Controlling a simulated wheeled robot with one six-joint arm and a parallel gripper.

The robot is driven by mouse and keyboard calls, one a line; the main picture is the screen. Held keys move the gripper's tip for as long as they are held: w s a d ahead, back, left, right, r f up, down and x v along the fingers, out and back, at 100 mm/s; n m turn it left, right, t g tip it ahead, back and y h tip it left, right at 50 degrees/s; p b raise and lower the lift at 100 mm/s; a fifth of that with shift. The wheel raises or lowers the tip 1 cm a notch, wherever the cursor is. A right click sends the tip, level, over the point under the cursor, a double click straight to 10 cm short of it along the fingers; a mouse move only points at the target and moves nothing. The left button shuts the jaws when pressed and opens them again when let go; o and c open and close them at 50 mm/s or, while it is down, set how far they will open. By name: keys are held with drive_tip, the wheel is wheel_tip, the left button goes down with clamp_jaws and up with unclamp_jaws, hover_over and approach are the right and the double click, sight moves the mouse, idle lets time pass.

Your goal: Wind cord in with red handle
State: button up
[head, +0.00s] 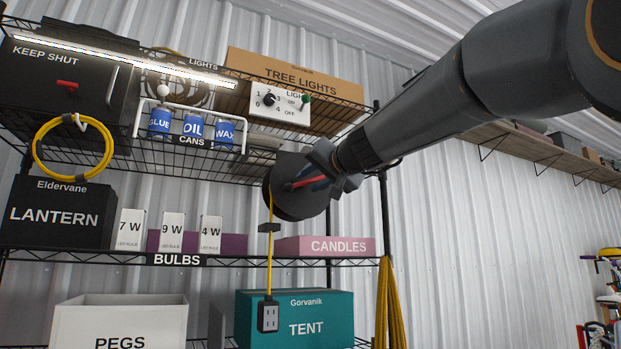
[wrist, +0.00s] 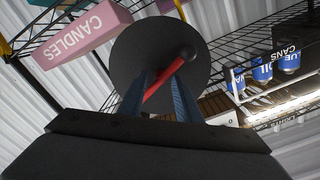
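A dark round cord reel (head: 284,188) hangs at the front of the shelving; its disc (wrist: 143,45) fills the middle of the wrist view. The red handle (head: 309,181) lies across the disc, and in the wrist view its red bar (wrist: 166,85) slants up to a dark round knob. My gripper (head: 318,176) is at the reel face. In the wrist view my gripper (wrist: 163,82) has its two blue-grey fingers apart, one on each side of the red bar; contact is unclear. The yellow cord (head: 269,262) hangs straight down from the reel through a dark stop to a black socket block (head: 268,316).
A pink CANDLES box (head: 325,246) and teal TENT box (head: 318,312) stand behind and below the reel. A switch panel (head: 280,101) and cans rack (head: 185,113) are above left. A shelf post (head: 386,220) with hanging yellow cord stands close on the right.

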drive_tip(key=shift+w+a, duration=0.1)
drive_tip(key=shift+w, duration=0.1)
clamp_jaws()
idle(1.6)
unclamp_jaws()
drive_tip(key=b+v, duration=0.2)
drive_tip(key=v, duration=0.5)
drive_tip(key=shift+s, duration=0.4)
